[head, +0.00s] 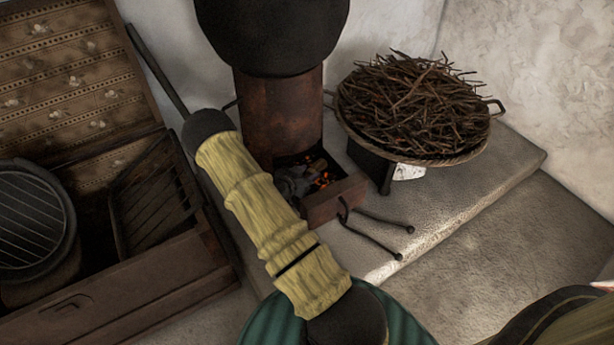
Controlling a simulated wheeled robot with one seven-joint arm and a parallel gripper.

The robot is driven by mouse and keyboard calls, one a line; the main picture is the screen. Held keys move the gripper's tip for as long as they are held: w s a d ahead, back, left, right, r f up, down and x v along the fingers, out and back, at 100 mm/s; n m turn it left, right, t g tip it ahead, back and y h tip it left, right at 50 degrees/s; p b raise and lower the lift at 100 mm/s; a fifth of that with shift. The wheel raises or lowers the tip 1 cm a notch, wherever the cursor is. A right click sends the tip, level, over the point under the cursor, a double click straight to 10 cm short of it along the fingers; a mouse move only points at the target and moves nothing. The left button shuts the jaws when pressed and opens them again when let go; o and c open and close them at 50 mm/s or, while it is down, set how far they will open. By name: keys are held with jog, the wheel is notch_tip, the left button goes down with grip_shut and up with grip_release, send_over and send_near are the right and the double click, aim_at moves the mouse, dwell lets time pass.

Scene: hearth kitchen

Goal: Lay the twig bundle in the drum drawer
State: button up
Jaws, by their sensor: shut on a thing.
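The rusty drum (280,115) stands on the pale stone ledge. At its foot is the drum drawer (338,203), pulled out, with glowing embers and dark lumps inside. Brown twigs (415,108) lie heaped in a round, shallow pan (440,160) to the right of the drum. I see no separate twig bundle. My straw-coloured arm link (265,220) crosses the front of the view to the left of the drawer. My gripper is not in view, so what it holds cannot be seen.
A large black pot (275,35) sits on the drum. Two thin dark rods (375,236) project in front of the drawer. An open wooden chest (130,290) at left holds a round grated vessel (33,220) and a dark rack (150,195).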

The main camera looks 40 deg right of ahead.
jog(key=shift+f, duration=0.1)
jog(key=o, duration=1)
jog(key=shift+r, duration=0.25)
jog(key=p+v, duration=0.4)
jog(key=v, duration=0.8)
jog(key=shift+f+p, duration=0.15)
jog(key=shift+p, duration=0.2)
jog(key=shift+a, duration=0.1)
